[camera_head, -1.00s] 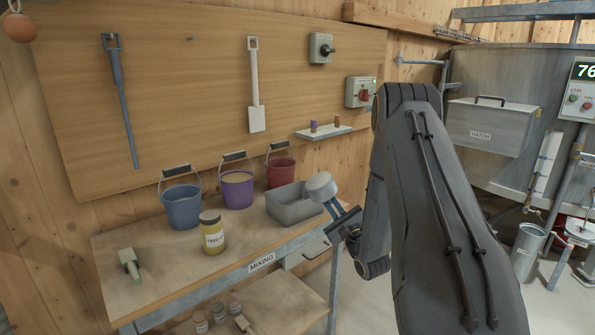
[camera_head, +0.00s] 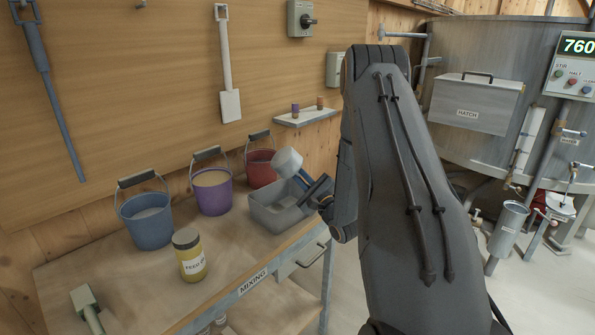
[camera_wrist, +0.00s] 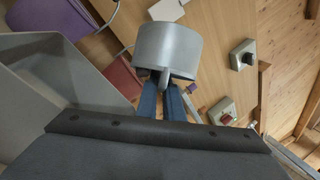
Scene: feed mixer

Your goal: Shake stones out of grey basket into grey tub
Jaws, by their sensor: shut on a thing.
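My gripper (camera_head: 300,176) is shut on a small light-grey round basket (camera_head: 286,161). In the wrist view the grey basket (camera_wrist: 165,50) sits at the tips of the blue fingers (camera_wrist: 162,100), and its inside is hidden. The grey tub (camera_head: 262,213) is an open rectangular box on the bench. In the head view the basket appears over the tub's back right part, apart from it. In the wrist view the tub (camera_wrist: 35,115) is at the left, beside the basket. I see no stones in either view.
A small shelf (camera_head: 306,117) hangs behind the tub. The steel mixer (camera_head: 450,85) stands right.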

